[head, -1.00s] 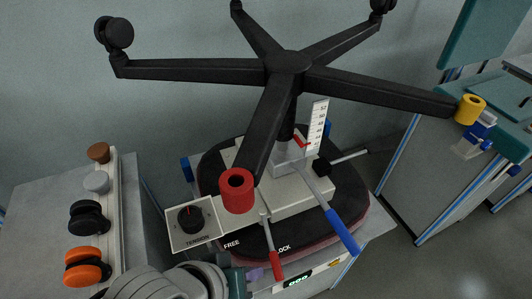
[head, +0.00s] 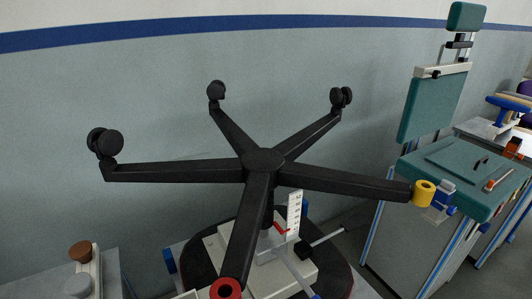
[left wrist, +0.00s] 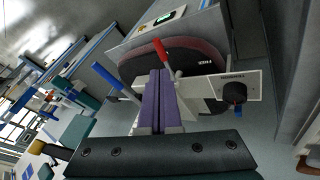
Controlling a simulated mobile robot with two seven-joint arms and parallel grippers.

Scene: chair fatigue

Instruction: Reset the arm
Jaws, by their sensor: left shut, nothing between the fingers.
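My left gripper (left wrist: 159,78) shows in the left wrist view with its two purple fingers shut together and nothing between them. It points toward the chair test stand, and its tips look near the red-handled lever (left wrist: 161,50); whether they touch cannot be told. The blue-handled lever (left wrist: 107,77) is left of the fingers, the tension knob (left wrist: 235,92) right of them. In the head view neither gripper shows. The upturned black five-arm chair base (head: 263,161) stands on the stand there, with a red ring (head: 226,289) on its front arm.
A yellow roller (head: 424,192) is by the base's right arm. A grey table with a brown caster piece (head: 81,251) is at lower left. A display (left wrist: 165,17) shows on the stand's front.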

